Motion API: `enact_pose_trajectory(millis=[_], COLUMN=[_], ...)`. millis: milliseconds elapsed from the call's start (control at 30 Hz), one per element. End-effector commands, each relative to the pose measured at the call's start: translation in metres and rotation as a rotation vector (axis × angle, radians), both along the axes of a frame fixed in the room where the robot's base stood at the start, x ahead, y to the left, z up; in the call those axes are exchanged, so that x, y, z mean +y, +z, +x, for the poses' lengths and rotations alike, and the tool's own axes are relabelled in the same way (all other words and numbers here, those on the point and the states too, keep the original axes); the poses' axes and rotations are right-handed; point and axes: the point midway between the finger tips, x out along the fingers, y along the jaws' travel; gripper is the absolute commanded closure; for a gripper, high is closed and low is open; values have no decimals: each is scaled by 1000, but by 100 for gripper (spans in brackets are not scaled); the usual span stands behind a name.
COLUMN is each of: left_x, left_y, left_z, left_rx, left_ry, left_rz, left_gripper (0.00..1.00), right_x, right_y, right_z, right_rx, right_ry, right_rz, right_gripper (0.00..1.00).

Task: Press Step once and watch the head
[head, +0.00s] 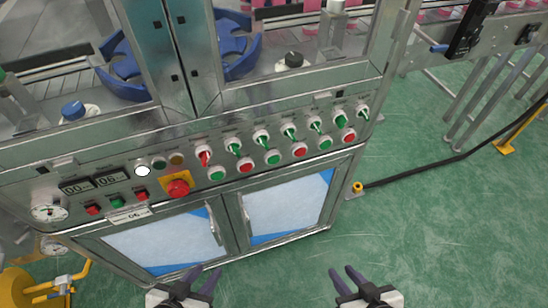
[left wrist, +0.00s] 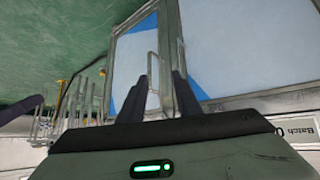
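The control panel (head: 190,200) runs along the machine's front. It carries a row of green and red push buttons, such as a green one (head: 217,174) and a red one (head: 246,166), with lever switches above. Small red and green buttons (head: 117,202) sit at the left. Button labels are too small to read, so I cannot tell which is Step. The crimping head is not clearly identifiable behind the guard doors. My left gripper (head: 204,273) is open and empty, below and in front of the cabinet; its fingers also show apart in the left wrist view (left wrist: 165,85). My right gripper (head: 343,272) is open and empty, farther right.
A red mushroom button (head: 178,187) on a yellow plate protrudes from the panel. White, green and amber lamps (head: 158,162) sit above it. Blue star wheels (head: 235,45) are behind the guards. Cabinet doors (head: 290,207) have protruding handles. Green floor (head: 440,220) is open at right; a black cable crosses it.

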Motion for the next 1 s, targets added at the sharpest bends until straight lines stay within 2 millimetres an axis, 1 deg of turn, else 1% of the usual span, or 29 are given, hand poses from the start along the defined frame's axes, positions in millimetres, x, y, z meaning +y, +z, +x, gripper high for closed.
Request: enact_pose_trajectory(millis=[33, 167, 1000], left_x=[0, 0, 0], left_y=[0, 0, 0], left_z=[0, 0, 0], left_rx=[0, 0, 1], left_ry=[0, 0, 0], left_rz=[0, 0, 0], left_gripper=[78, 100, 100], right_x=[0, 0, 0], right_y=[0, 0, 0], right_z=[0, 0, 0], right_rx=[0, 0, 1], right_ry=[0, 0, 1], right_rz=[0, 0, -1], right_gripper=[74, 74, 74])
